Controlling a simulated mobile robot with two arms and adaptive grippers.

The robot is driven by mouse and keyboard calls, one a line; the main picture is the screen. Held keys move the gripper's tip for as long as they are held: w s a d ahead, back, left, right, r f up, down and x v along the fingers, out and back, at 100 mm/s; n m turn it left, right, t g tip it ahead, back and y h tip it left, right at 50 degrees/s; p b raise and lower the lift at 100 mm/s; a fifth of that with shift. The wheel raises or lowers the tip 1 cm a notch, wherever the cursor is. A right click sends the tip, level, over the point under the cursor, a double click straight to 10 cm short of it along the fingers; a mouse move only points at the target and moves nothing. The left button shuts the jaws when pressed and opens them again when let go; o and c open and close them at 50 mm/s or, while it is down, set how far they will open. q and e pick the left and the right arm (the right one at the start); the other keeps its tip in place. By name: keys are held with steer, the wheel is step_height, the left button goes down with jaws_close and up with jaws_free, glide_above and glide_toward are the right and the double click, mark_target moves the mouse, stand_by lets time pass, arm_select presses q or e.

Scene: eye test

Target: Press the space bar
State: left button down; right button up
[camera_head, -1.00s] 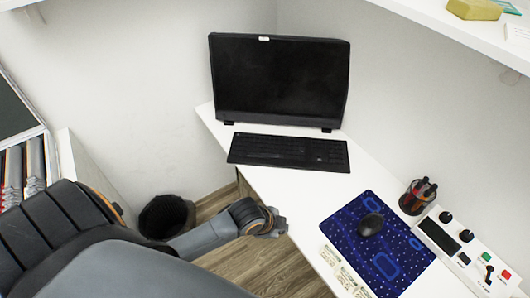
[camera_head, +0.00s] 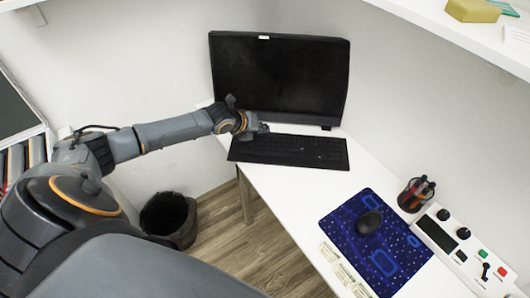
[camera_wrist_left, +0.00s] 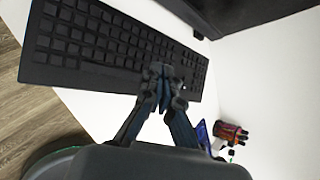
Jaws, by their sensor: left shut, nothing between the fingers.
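The black keyboard (camera_head: 292,152) lies on the white desk in front of the monitor. It also shows in the left wrist view (camera_wrist_left: 95,50), running diagonally across the upper part. My left gripper (camera_head: 263,129) is at the keyboard's back left corner in the head view. In the left wrist view its fingertips (camera_wrist_left: 163,76) are together and empty, in front of the keyboard's long edge. I cannot tell whether they touch a key. My right gripper is in neither view.
The black monitor (camera_head: 281,75) stands right behind the keyboard. A blue mouse mat (camera_head: 388,262) with a black mouse (camera_head: 370,222), a pen cup (camera_head: 414,196) and a control panel (camera_head: 485,262) are at the right. A dark bin (camera_head: 170,218) stands on the floor. White desk between keyboard and mat is clear.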

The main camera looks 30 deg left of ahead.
mark_target(263, 154)
arm_select(q)
steer(key=shift+f, duration=0.2)
step_height(263, 154, down, 8)
steer(key=b, duration=0.7)
steer(key=shift+f, duration=0.3)
stand_by(1.0)
steer(key=shift+f+b, duration=0.35)
steer(key=shift+b, duration=0.1)
steer(key=shift+f+b, duration=0.4)
steer(key=shift+f, duration=0.15)
stand_by(0.4)
steer(key=shift+r, duration=0.1)
steer(key=shift+r+p, duration=0.75)
steer(key=shift+r, duration=0.1)
steer(key=shift+r, duration=0.15)
